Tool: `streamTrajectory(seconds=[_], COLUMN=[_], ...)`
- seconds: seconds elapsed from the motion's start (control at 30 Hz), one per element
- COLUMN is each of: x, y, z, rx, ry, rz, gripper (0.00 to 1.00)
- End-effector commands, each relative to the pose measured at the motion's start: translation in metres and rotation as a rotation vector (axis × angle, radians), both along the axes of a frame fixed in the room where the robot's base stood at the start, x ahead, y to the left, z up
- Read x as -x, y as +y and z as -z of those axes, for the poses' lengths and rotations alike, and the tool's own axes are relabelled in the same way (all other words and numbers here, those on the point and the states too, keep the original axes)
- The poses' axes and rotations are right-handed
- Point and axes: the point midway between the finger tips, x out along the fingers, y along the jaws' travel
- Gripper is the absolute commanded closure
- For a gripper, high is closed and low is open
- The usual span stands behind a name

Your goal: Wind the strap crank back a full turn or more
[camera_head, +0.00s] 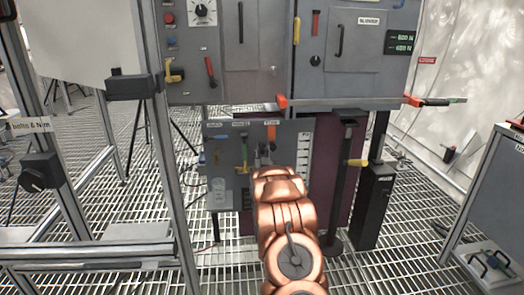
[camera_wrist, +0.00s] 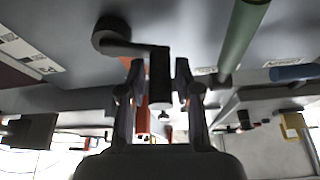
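A black crank (camera_wrist: 133,46) shows in the wrist view, with a round hub at upper left, a short arm and a grip (camera_wrist: 160,80) that points toward me. My gripper (camera_wrist: 160,72) is open, with one finger on each side of this grip. Gaps show between the grip and both fingers. In the head view my gripper (camera_head: 264,158) is at the front of the lower grey panel (camera_head: 295,150), and my copper arm and the gripper hide most of the crank there. No strap can be made out.
A green bar (camera_wrist: 242,38) is close to the right in the wrist view. On the panel, a green handle (camera_head: 244,152) and an orange handle (camera_head: 271,133) are near my gripper. A black post (camera_head: 342,185) with a yellow lever (camera_head: 357,162) stands to the right. A metal frame stands left.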

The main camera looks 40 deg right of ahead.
Motion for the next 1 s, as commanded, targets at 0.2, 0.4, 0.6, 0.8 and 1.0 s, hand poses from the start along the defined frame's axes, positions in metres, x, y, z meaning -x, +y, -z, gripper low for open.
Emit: streamTrajectory(seconds=[0.2, 0.4, 0.6, 0.8, 1.0], x=[0.0, 0.0001, 0.0002, -0.0001, -0.0004], y=[0.0002, 0.0003, 0.0003, 0.0005, 0.0009], z=[-0.0001, -0.0001, 0.0001, 0.001, 0.0038], rx=[0.0, 0.0, 0.001, 0.029, 0.112], ry=[0.0, 0.0, 0.001, 0.023, 0.085], rz=[0.0, 0.0, -0.001, 0.0, 0.001], gripper=[0.81, 1.0, 1.0, 1.0, 1.0])
